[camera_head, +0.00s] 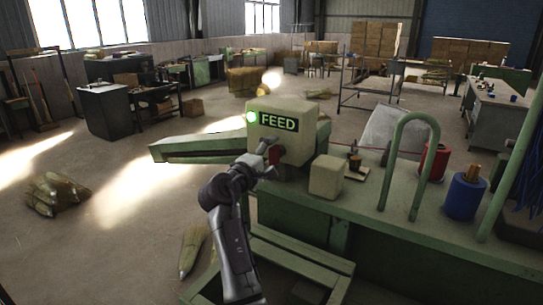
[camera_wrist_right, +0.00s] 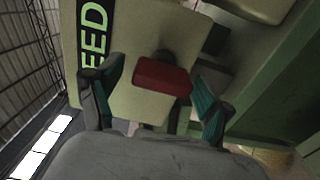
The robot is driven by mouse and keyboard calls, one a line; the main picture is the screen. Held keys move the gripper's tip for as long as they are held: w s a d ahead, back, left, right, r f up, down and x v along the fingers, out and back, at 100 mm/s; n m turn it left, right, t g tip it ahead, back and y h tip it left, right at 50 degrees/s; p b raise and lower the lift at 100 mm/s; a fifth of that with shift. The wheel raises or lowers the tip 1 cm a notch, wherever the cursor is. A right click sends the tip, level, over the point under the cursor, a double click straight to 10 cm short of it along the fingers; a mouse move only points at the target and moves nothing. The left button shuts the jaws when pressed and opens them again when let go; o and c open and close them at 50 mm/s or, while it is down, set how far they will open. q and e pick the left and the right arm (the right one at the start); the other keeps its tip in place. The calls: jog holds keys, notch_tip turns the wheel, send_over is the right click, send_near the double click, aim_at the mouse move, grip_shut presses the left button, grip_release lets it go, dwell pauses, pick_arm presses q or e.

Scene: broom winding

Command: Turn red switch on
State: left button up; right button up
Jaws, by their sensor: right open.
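The red switch (camera_head: 274,154) is a small red lever on the front of the pale box (camera_head: 308,112) marked FEED. A round green light (camera_head: 251,117) glows beside the FEED label (camera_head: 279,121). My right gripper (camera_head: 264,158) is right at the switch and partly overlaps it. In the right wrist view the red switch (camera_wrist_right: 162,76) sits between the two spread fingers of my right gripper (camera_wrist_right: 156,80), with gaps on both sides. The fingers are open and do not appear to grip it. My left gripper is not in view.
The green machine table (camera_head: 385,210) carries a small pale block (camera_head: 326,176), a green hoop (camera_head: 409,125), a red spool (camera_head: 433,160) and a blue spool (camera_head: 465,194) right of the box. Straw bundles (camera_head: 58,194) lie on the left floor, which is otherwise largely clear.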

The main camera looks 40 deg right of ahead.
jog(key=v, duration=0.7)
jog(key=shift+a, duration=0.25)
jog(key=shift+s, duration=0.1)
